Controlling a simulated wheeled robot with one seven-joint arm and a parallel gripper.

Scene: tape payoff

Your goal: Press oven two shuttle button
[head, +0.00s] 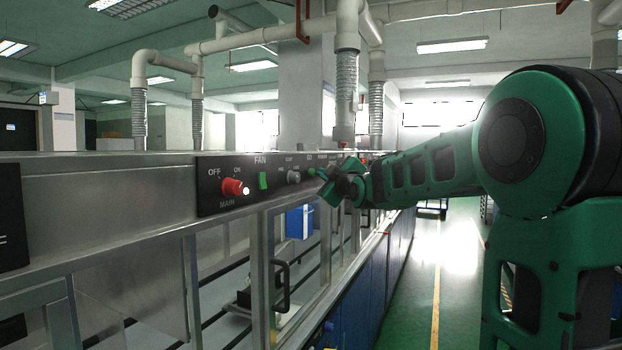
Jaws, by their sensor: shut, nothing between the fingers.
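A black control panel (214,196) runs along the upper front of the long metal machine. It carries a red MAIN knob (232,187) marked OFF and ON, a green FAN switch (263,181) and a grey knob (293,177). A small green button (311,172) sits just left of my gripper. My gripper (325,188) is shut and empty, close in front of the panel's farther part; I cannot tell whether it touches. My gripper and arm hide much of the panel beyond, and labels there are too small to read. I cannot tell which control is the oven two shuttle button.
Below the panel are metal-framed openings with a black handle (282,285) and a blue box (299,222) inside. Pipes (347,80) rise above the machine.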

